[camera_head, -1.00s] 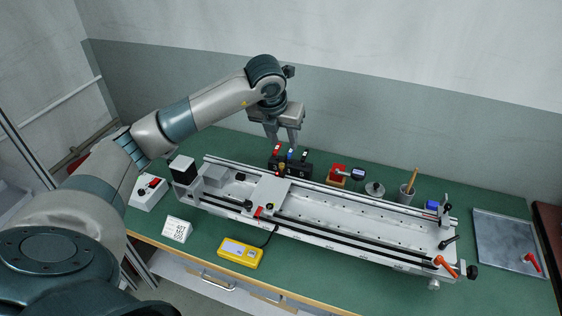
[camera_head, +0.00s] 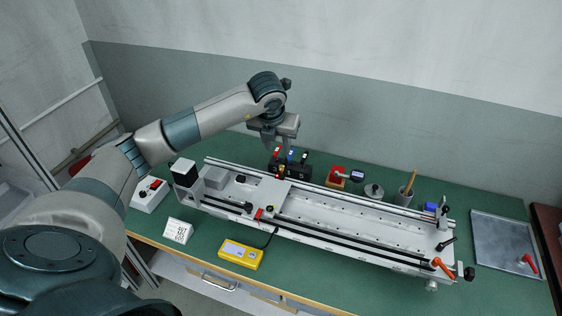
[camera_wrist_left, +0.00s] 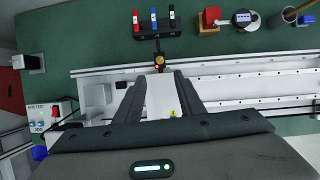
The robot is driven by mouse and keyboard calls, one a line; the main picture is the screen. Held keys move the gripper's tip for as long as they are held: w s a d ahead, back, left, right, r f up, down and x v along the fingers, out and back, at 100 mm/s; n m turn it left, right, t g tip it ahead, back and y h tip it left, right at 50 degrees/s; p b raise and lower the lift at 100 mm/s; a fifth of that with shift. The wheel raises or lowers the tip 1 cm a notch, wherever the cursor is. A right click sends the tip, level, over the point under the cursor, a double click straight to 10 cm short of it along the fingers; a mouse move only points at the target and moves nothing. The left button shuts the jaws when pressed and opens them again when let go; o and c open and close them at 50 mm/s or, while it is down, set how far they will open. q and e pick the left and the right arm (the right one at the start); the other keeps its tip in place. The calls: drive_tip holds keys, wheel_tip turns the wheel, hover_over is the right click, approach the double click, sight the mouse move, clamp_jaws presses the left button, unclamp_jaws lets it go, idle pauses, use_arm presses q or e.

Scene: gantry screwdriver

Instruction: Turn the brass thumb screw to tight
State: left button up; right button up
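A small brass-coloured knob, which looks like the thumb screw (camera_wrist_left: 159,62), shows at the far edge of the pale carriage plate (camera_wrist_left: 160,98) in the left wrist view. In the head view the carriage plate (camera_head: 268,193) sits on the long white gantry rail (camera_head: 335,212). My left gripper (camera_head: 276,143) hangs above the far side of the carriage. In the wrist view its two fingers (camera_wrist_left: 160,80) are apart, with the knob just past their tips and nothing held. The screw's turn position cannot be read. My right gripper is not in view.
A black rack (camera_head: 292,168) with red, blue and white-topped items stands behind the rail near my gripper. A yellow box (camera_head: 241,253) lies in front. A metal tray (camera_head: 500,243) is at right.

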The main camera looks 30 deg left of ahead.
sight(281, 167)
use_arm(q)
drive_tip(key=p+x, duration=0.4)
drive_tip(key=x, duration=0.9)
drive_tip(key=shift+c, duration=0.5)
clamp_jaws()
